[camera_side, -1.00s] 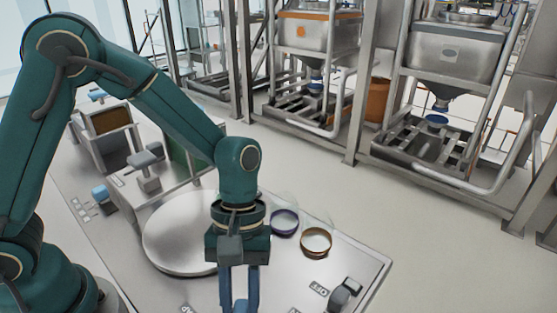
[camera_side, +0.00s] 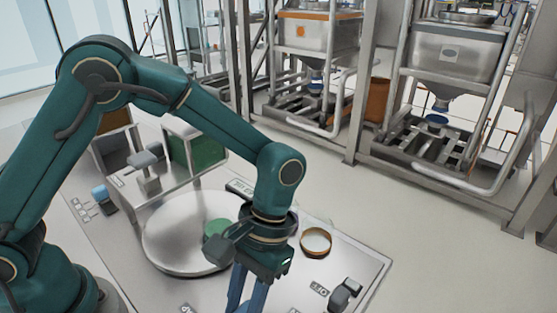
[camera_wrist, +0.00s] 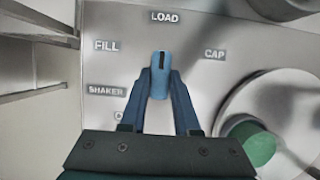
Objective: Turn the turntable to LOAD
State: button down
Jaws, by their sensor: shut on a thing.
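The blue selector knob (camera_wrist: 160,82) is between my gripper's fingertips (camera_wrist: 160,85) in the wrist view, and my gripper is shut on it. The dark mark on the knob points up toward the LOAD label (camera_wrist: 165,17). FILL (camera_wrist: 106,46), CAP (camera_wrist: 215,54) and SHAKER (camera_wrist: 107,90) are printed around it. The round metal turntable (camera_side: 175,235) is left of my gripper (camera_side: 245,308) in the side view. The fingertips and knob are out of the side view.
A brown-rimmed round dish (camera_side: 316,242) is right of my wrist. A dark switch (camera_side: 346,292) with a label is at the panel's right corner. A blue knob (camera_side: 99,192) is at far left. A green-panelled box (camera_side: 205,155) stands behind the turntable. Steel frames are at the back.

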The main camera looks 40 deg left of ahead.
jog(key=shift+s, duration=0.1)
dwell(0.3)
jog(key=c, duration=0.6)
grip_release()
jog(key=shift+c, duration=0.2)
jog(key=shift+v, duration=2.6)
